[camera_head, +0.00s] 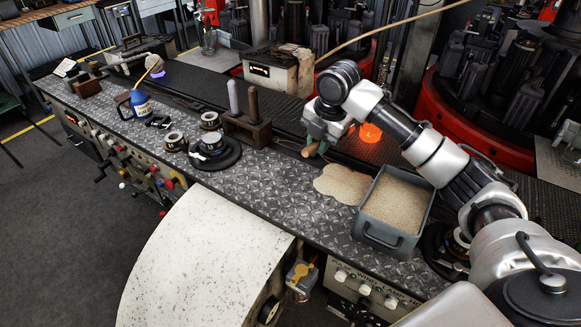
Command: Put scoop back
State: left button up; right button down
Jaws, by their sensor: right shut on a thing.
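My right gripper (322,136) is over the back part of the metal bench, pointing down. It is shut on the scoop, whose wooden handle (310,150) sticks out below the fingers toward the lower left. The rest of the scoop is hidden by the gripper or hard to make out. A grey bin (383,236) full of sand stands on the bench to the right of and nearer than the gripper. My left gripper is not in view.
Spilled sand (342,183) lies left of the bin. A glowing orange piece (370,132) is just right of the gripper. A block with two upright rods (247,131) stands to the left, beyond a round black plate (226,160). The patterned bench top (275,200) is clear in front.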

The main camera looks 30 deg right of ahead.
jog(key=shift+w+d, duration=0.15)
jog(key=shift+w+n, duration=0.1)
jog(key=shift+n, duration=0.2)
jog(key=p, duration=0.2)
send_over(270, 183)
jog(key=f, duration=0.6)
jog(key=shift+s+d+f, duration=0.25)
jog(key=shift+d, duration=0.1)
jog(key=shift+a+f, duration=0.2)
jog(key=shift+f, duration=0.35)
jog(key=shift+s+p+x, duration=0.1)
jog(key=shift+p+x, duration=0.15)
jog(key=shift+x, duration=0.35)
jog(key=shift+s+p+x, duration=0.15)
jog(key=shift+p+x, duration=0.05)
jog(key=shift+x, duration=0.4)
jog(key=shift+d+f, duration=0.15)
jog(key=shift+f, duration=0.35)
jog(key=shift+f, duration=0.1)
jog(key=c, duration=1)
grip_release()
